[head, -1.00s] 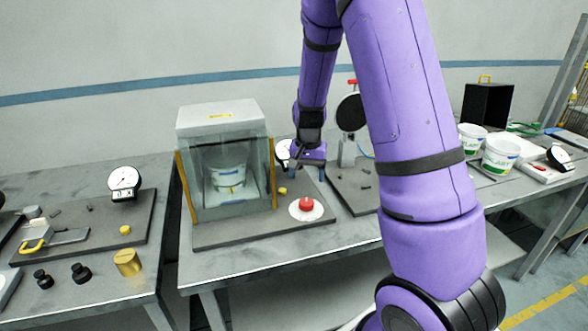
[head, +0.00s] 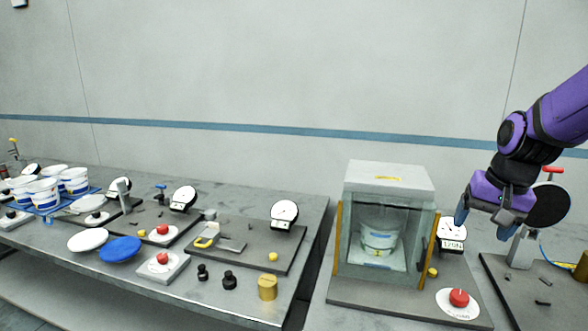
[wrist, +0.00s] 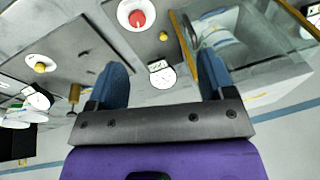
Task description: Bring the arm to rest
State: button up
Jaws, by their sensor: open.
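My gripper (head: 483,221) is open and empty at the right of the head view. It hangs in the air near a dial gauge (head: 452,235) with a readout, to the right of the clear-walled cabinet (head: 388,178). In the wrist view my gripper (wrist: 162,82) shows its two blue fingers wide apart with nothing between them. Beyond the fingers are the same gauge (wrist: 161,74) and a red button (wrist: 137,18) on a white disc. My purple arm reaches in from the right edge of the head view.
A white tub (head: 380,240) stands inside the cabinet. A red button (head: 459,298) sits in front of it. A black disc on a stand (head: 548,204) is close to the right of my gripper. The left table (head: 315,215) holds gauges, weights, lids and tubs. Space above the tables is clear.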

jog(key=s+a+r+n+t, duration=0.1)
jog(key=s+r, duration=0.3)
jog(key=s, duration=0.5)
jog(key=s+a+r+n+t, duration=0.1)
jog(key=s+a+r+n, duration=0.3)
jog(key=s, duration=0.4)
jog(key=shift+s+a+r+t+h, duration=0.15)
jog(key=shift+s+r+t+h, duration=0.25)
jog(key=shift+r, duration=0.05)
jog(key=shift+w, duration=0.1)
dwell(1.7)
